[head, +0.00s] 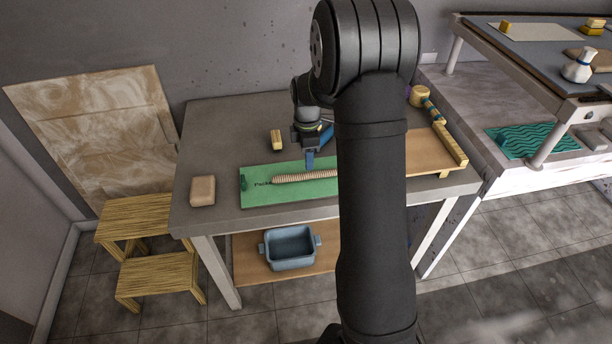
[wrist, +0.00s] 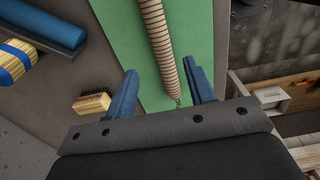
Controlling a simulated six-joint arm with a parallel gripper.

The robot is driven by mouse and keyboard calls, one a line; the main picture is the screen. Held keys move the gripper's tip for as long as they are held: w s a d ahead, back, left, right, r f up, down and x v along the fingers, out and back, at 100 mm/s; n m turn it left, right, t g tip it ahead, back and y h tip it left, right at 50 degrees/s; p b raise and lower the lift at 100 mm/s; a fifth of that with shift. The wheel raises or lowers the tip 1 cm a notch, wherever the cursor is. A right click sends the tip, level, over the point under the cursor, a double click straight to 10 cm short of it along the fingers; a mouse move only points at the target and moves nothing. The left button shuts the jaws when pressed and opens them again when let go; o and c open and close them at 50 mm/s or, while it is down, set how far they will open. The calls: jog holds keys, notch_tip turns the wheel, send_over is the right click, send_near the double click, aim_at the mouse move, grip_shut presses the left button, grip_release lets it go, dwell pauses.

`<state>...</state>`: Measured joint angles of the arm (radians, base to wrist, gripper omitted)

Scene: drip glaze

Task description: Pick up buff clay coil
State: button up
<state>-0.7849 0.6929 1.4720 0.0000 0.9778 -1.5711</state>
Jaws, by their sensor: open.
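The buff clay coil (head: 300,177) is a long ridged beige roll lying on a green mat (head: 262,196) on the grey table. In the wrist view the coil (wrist: 158,40) runs from the top edge down to a narrow tip between my fingers. My gripper (head: 309,160) is over the mat, close to the coil, with blue fingers pointing down. In the wrist view my gripper (wrist: 162,92) is open, one finger on each side of the coil's end. Whether the fingers touch the coil cannot be told. My arm hides the coil's right part in the head view.
A beige block (head: 203,190) sits left of the mat, and a small yellow-and-wood brush (head: 276,139) lies behind it. A dark green item (head: 243,183) is on the mat's left end. A wooden board (head: 428,150) lies at right. A blue basin (head: 290,247) stands below.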

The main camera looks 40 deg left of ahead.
aim_at(306, 174)
jog(key=f, duration=0.6)
jog(key=shift+s+f, duration=0.2)
jog(key=shift+s, duration=0.05)
grip_shut()
